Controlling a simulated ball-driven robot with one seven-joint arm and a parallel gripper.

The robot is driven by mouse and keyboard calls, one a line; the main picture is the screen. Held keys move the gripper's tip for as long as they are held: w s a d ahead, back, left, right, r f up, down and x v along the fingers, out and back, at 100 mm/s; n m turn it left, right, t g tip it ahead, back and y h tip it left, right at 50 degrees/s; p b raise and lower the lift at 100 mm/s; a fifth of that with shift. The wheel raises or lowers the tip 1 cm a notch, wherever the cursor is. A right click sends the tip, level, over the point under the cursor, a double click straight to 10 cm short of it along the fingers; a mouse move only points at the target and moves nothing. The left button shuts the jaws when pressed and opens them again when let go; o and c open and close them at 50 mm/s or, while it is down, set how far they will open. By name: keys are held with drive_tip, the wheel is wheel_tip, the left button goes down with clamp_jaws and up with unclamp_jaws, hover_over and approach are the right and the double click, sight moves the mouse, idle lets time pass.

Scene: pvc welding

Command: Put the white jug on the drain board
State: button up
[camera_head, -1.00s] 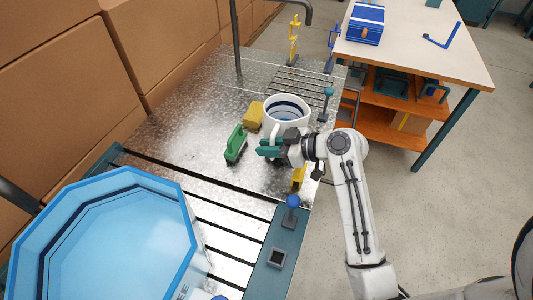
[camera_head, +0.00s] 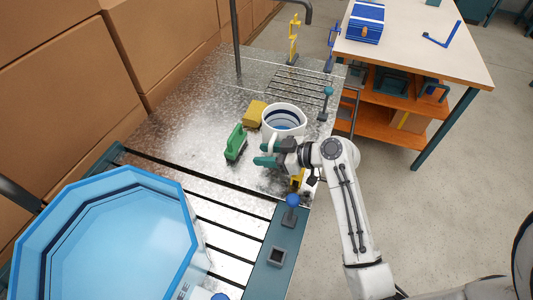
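The white jug (camera_head: 300,119) stands upright, open at the top, with dark bands inside. It appears to rest on the metal worktop, just in front of the grooved drain board (camera_head: 290,84). Its handle points toward the near left. My gripper (camera_head: 264,154) is at the handle side of the jug, with its teal fingers apart. The handle is partly hidden by the fingers, and I cannot tell whether they touch it.
A green object (camera_head: 236,143) and a yellow block (camera_head: 250,113) stand close left of the jug. A blue-knobbed post (camera_head: 292,207) is nearer, and a teal-knobbed post (camera_head: 326,100) is to the right. A large blue tub (camera_head: 120,235) fills the near left.

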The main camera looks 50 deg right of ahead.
drive_tip(key=shift+s+r, duration=0.1)
drive_tip(key=b+v, duration=0.1)
drive_tip(key=v, duration=1.1)
idle(1.5)
